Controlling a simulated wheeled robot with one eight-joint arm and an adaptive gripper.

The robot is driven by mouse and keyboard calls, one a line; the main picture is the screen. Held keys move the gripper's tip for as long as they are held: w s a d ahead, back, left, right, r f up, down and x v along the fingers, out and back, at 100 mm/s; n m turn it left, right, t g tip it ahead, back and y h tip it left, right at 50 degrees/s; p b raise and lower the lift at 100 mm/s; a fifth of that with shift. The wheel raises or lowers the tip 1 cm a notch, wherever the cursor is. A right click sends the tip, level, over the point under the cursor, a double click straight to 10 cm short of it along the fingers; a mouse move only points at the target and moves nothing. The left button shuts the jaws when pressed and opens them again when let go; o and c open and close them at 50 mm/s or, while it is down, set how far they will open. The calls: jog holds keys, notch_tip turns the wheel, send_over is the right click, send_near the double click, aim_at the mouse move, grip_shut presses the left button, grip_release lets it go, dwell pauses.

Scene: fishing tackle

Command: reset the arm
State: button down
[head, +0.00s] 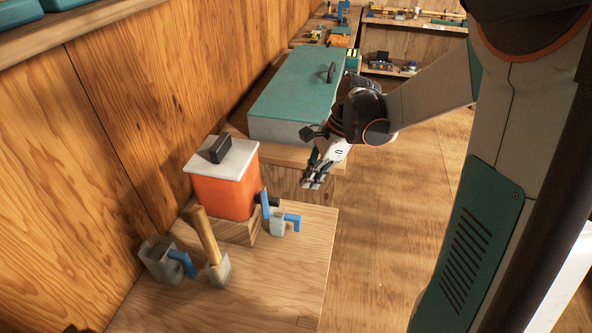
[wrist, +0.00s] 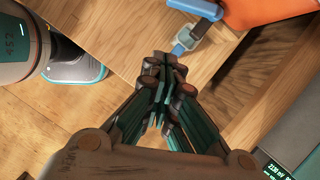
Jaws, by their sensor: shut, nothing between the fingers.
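My gripper (head: 313,182) is shut and empty. In the head view it hangs at the end of my bent arm, pointing down, near the right edge of the wooden table, with a teal-lidded chest behind it. In the wrist view my gripper (wrist: 164,75) shows with its fingertips together.
An orange cooler with a white lid (head: 223,185) stands on the table (head: 270,285). The teal-lidded chest (head: 297,85) is behind. Floor (head: 375,240) is clear at right.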

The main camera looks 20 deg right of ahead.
jog(key=s+a+r+n+t+h, duration=0.2)
jog(key=s+a+r+n, duration=0.5)
jog(key=r+n, duration=0.2)
jog(key=s+n+t+h, duration=0.2)
jog(key=s+n+t, duration=0.2)
jog(key=s+n, duration=0.4)
jog(key=n, duration=0.2)
jog(key=shift+d+r+n+t, duration=0.25)
jog(key=shift+r+n+t, duration=0.05)
jog(key=shift+n, duration=0.1)
